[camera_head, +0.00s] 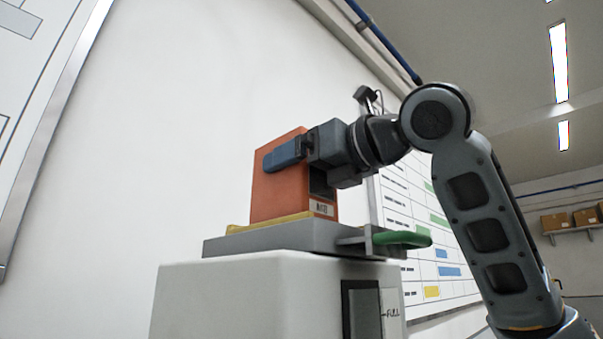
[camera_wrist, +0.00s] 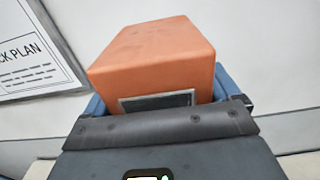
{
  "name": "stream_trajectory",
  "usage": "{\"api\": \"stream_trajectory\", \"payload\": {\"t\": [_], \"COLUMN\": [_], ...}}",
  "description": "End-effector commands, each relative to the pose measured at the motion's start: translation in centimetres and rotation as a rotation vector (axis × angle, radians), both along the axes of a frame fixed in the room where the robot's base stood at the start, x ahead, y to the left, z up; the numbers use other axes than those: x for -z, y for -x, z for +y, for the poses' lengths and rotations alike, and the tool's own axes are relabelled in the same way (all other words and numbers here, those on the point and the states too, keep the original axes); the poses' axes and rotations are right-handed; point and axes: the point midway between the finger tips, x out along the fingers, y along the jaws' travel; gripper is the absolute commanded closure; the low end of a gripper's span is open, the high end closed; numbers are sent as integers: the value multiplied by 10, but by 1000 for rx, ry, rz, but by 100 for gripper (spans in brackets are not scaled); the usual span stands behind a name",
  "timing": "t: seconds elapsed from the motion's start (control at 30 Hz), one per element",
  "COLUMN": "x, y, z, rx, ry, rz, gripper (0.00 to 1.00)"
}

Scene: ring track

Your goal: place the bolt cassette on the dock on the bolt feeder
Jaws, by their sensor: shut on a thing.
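The bolt cassette (camera_head: 278,189) is an orange box with a small white label and a dark opening low on its right side. It stands upright over a yellow-edged grey dock (camera_head: 270,238) on top of the white bolt feeder (camera_head: 240,295). Whether its base fully touches the dock, I cannot tell. My gripper (camera_head: 290,152) is shut on the cassette's upper part, with a blue finger along its near face. In the wrist view the cassette (camera_wrist: 155,55) sits between the blue fingers (camera_wrist: 160,95). A green handle (camera_head: 402,239) sticks out at the dock's right end.
A dark window marked FULL (camera_head: 363,312) is on the feeder's front. A wall chart (camera_head: 430,215) hangs behind my arm, and a framed board (camera_head: 40,90) hangs at left. Cardboard boxes (camera_head: 570,219) sit on a far shelf. Space left of the feeder looks clear.

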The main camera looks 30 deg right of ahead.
Motion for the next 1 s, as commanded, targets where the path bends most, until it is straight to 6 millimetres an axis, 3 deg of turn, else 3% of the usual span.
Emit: {"api": "stream_trajectory", "payload": {"t": [0.2,0.57,0.6,0.7,1.0], "x": [12,16,16,16,14], "y": [1,1,0,0,3], "z": [0,0,0,0,-2], "rx": [0,1,0,0,1], "ry": [0,0,1,1,1], "rz": [-5,-5,-1,-1,-3], "gripper": [72,72,7,0,0]}}
